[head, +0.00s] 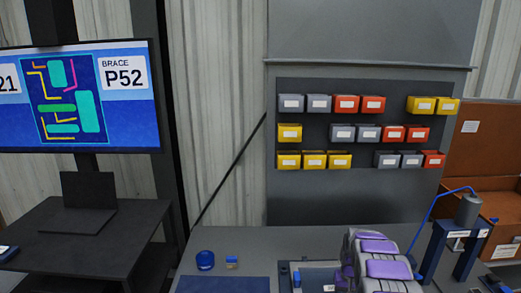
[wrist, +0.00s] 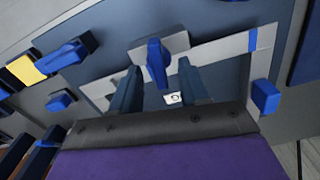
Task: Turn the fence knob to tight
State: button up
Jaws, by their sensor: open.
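In the wrist view a blue knob (wrist: 157,62) with a raised grip stands on a light grey bar, seemingly the fence knob. My gripper (wrist: 158,76) is open, its two dark fingers pointing towards this knob. The knob shows between the fingertips, near their ends. I cannot tell whether either finger touches it. No tight or loose marking can be read. In the head view my grey and purple arm covers the work spot, and the gripper and this knob are hidden there.
Other blue knobs sit nearby in the wrist view, at the left (wrist: 67,55) and right (wrist: 265,97). In the head view a blue ring-like item (head: 205,260) and a small blue-and-yellow block (head: 232,262) lie on the bench. A blue stand (head: 440,250) rises right of my arm.

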jog(key=shift+r+p, duration=0.7)
jog(key=shift+r, duration=2.6)
jog(key=shift+r, duration=0.15)
jog(key=s+a+r+b, duration=0.1)
jog(key=s+a+r, duration=0.2)
jog(key=s+r, duration=0.35)
jog(key=s+a+r+g, duration=0.1)
jog(key=s+a+r, duration=0.35)
jog(key=s, duration=0.35)
jog(key=s+a+r+b, duration=0.1)
jog(key=s+a+r, duration=0.1)
jog(key=s+r, duration=0.45)
jog(key=s+a+n, duration=0.1)
jog(key=s+a, duration=0.2)
jog(key=s, duration=1.1)
jog(key=s+a, duration=0.3)
jog(key=s, duration=1.1)
jog(key=shift+a+r+n+g+b, duration=0.25)
jog(key=shift+a+n+g+b, duration=0.05)
jog(key=shift+n+g+b, duration=0.15)
